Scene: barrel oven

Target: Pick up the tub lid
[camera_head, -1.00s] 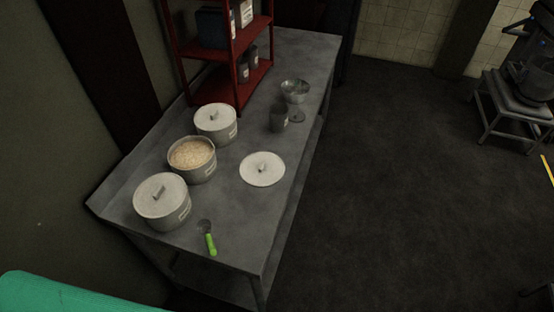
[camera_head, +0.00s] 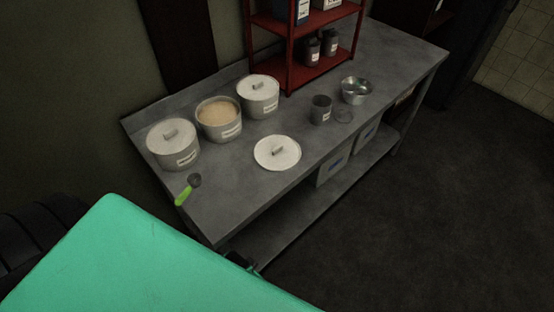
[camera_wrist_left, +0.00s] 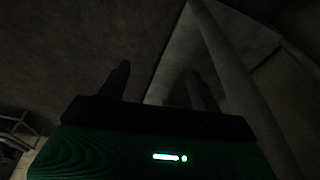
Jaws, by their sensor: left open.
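The tub lid (camera_head: 277,153) is a white round disc with a small grey handle on top. It lies flat and alone on the grey metal table (camera_head: 330,150), near the front edge. The open tub (camera_head: 219,120) behind it holds a pale, beige content. My left gripper shows in the left wrist view (camera_wrist_left: 160,85), its two dark fingers apart and nothing between them. It is below or beside the table, away from the lid. The lid is not seen in the wrist view. My right gripper is not in view.
Lidded tubs (camera_head: 173,145) (camera_head: 258,97) stand either side of the open one. A green-handled scoop (camera_head: 186,190) lies at the front left corner. A grey cup (camera_head: 320,110) and metal bowl (camera_head: 356,91) stand right of the lid. A red shelf (camera_head: 305,45) stands behind.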

